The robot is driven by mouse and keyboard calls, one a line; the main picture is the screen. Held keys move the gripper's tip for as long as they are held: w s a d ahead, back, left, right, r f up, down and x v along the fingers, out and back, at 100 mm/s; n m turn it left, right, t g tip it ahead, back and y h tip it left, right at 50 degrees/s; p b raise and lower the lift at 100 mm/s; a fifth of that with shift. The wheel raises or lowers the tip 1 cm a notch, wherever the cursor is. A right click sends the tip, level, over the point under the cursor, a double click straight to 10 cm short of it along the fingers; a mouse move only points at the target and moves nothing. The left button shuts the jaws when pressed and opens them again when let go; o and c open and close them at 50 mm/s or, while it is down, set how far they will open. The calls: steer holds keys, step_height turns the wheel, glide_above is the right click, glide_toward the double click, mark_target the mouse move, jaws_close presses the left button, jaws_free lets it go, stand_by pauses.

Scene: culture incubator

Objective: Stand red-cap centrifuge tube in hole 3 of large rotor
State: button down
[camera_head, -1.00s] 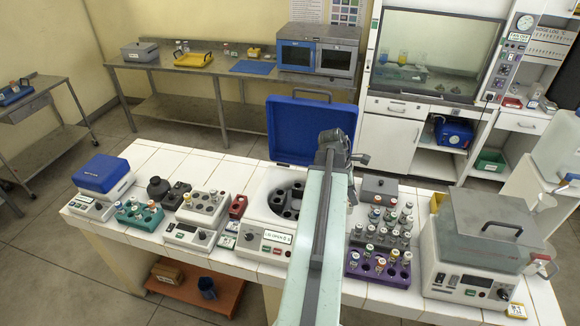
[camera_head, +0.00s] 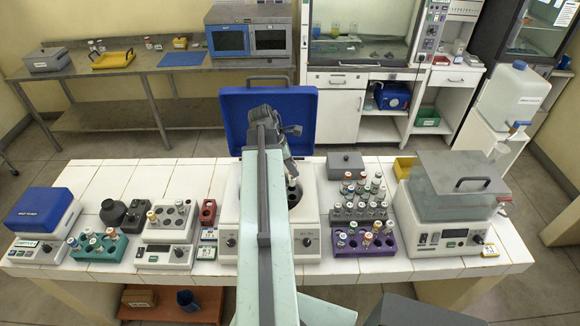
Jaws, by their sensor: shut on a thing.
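The open centrifuge (camera_head: 308,218) with its blue lid (camera_head: 233,118) raised stands mid-bench. The large rotor (camera_head: 295,201) is the dark disc with holes inside it; my arm covers its left part. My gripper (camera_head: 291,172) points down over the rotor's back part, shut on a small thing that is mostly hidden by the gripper. I cannot make out a red cap on it, nor which hole is hole 3, nor whether the thing is in a hole or above it.
A purple rack (camera_head: 345,250) and a grey rack (camera_head: 338,213) with several tubes stand right of the centrifuge. A lidded water bath (camera_head: 425,235) is further right. A small red rack (camera_head: 208,212), a white block heater (camera_head: 165,255) and a teal rack (camera_head: 85,256) stand left.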

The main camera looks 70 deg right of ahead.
mark_target(292, 183)
steer(key=shift+f+b, duration=2.8)
steer(key=shift+f, duration=0.1)
steer(key=shift+f, duration=0.25)
steer(key=shift+b, duration=0.3)
steer(key=shift+f+b, duration=0.85)
steer(key=shift+f, duration=0.05)
steer(key=shift+f, duration=0.1)
steer(key=shift+f+b, duration=1.85)
steer(key=shift+b, duration=0.1)
steer(key=c, duration=0.7)
jaws_free()
steer(key=shift+c, duration=0.2)
